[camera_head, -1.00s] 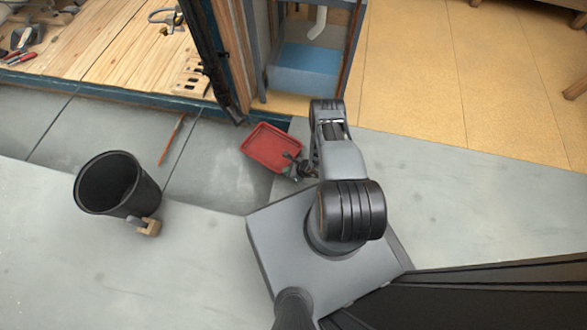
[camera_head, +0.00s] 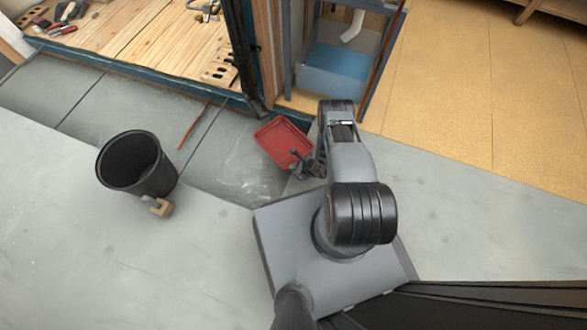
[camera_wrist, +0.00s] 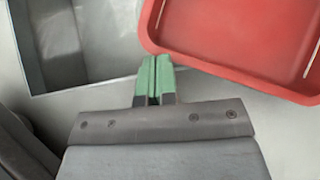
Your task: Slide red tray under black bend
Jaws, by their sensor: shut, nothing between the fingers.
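The red tray (camera_head: 280,143) lies on the grey floor in front of the blue-lined booth opening. In the wrist view, the tray (camera_wrist: 200,61) fills the upper right. My gripper (camera_head: 298,162) is low at the tray's near right edge. In the wrist view, its green fingertips (camera_wrist: 153,68) are shut and empty, beside the tray's near left corner; I cannot tell whether they touch it. A black pipe (camera_head: 246,80) runs down the booth's corner post behind and left of the tray. Its lower end may be the black bend, but its shape is unclear. The tray lies in front of it.
A black bucket (camera_head: 130,165) stands on the left, with a small wooden block (camera_head: 157,206) beside it. A thin orange-brown stick (camera_head: 193,126) lies on the floor. A white pipe (camera_head: 353,25) hangs above a blue panel (camera_head: 340,72) in the opening.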

